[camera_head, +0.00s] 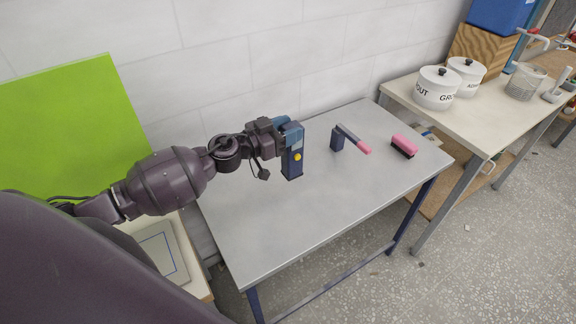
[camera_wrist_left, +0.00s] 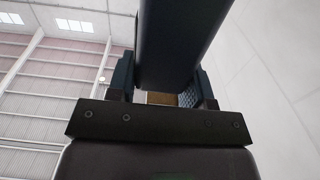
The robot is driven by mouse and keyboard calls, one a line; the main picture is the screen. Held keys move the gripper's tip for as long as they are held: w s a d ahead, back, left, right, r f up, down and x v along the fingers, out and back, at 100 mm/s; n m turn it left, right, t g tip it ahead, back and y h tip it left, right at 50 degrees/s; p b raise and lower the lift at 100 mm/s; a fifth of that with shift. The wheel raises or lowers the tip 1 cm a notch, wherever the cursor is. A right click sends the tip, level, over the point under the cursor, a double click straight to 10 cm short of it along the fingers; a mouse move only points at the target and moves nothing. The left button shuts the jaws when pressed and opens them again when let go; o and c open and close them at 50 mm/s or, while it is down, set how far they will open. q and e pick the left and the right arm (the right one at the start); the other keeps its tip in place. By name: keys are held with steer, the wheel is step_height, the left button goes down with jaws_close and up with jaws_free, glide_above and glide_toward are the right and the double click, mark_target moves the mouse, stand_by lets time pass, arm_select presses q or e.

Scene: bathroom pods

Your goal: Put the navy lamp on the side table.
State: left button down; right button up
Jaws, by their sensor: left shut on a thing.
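The navy lamp (camera_head: 293,164), a dark blue upright block with a yellow round spot, is held over the grey side table (camera_head: 270,225) with navy legs. My left gripper (camera_head: 290,135) comes in from the left and is shut on the lamp's upper part. In the left wrist view the lamp (camera_wrist_left: 180,45) shows as a dark navy body between the two fingers. I cannot tell whether the lamp's bottom touches the tabletop. My right gripper is not in view.
The front and left of the tabletop are clear. White lidded pots (camera_head: 436,90) stand on another table at right. A tiled wall is behind.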

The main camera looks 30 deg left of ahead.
arm_select(q)
steer(key=b, duration=0.2)
glide_above(284, 168)
steer(key=w, duration=0.1)
steer(key=f, duration=0.7)
steer(key=shift+d+f, duration=0.35)
steer(key=shift+f, duration=0.45)
step_height(284, 168, down, 4)
steer(key=shift+r+b, duration=0.15)
steer(key=shift+b, duration=0.75)
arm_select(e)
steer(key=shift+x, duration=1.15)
arm_select(q)
steer(key=c, duration=0.6)
jaws_free()
steer(key=shift+f, duration=0.2)
steer(key=shift+c, duration=0.2)
steer(key=shift+o, duration=0.6)
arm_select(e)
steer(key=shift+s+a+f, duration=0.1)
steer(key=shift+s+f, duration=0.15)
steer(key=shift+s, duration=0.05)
